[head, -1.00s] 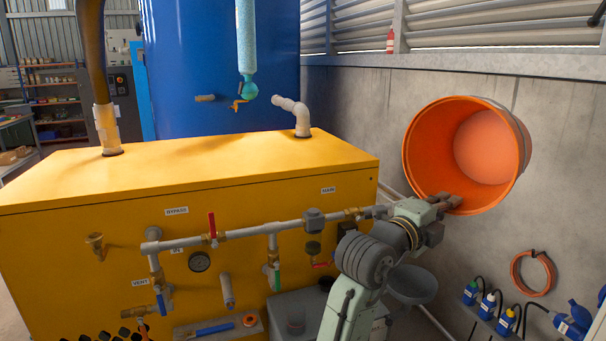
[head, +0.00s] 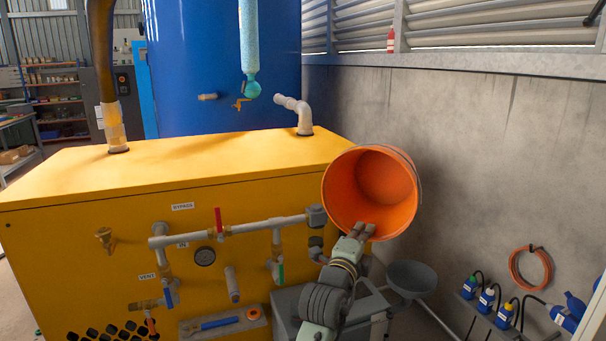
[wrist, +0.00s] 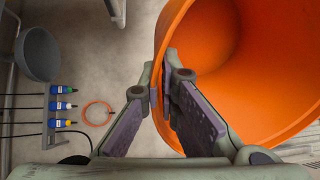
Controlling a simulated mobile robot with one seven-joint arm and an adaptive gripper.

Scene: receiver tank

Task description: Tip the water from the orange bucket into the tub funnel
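The orange bucket (head: 345,190) is held up in front of the yellow cabinet's right end, tilted so its open mouth faces the head camera. My gripper (head: 361,229) is shut on its rim at the lower side. In the wrist view the two fingers (wrist: 160,92) pinch the bucket wall (wrist: 260,60) between them. I cannot make out water inside. The grey funnel (head: 410,275) is below and right of the bucket, apart from it; it also shows in the wrist view (wrist: 38,55). A grey tub (head: 287,305) stands low behind my arm, partly hidden.
The yellow cabinet (head: 110,200) with pipes and valves (head: 270,226) lies left of and behind the bucket. Air between bucket and wall is clear.

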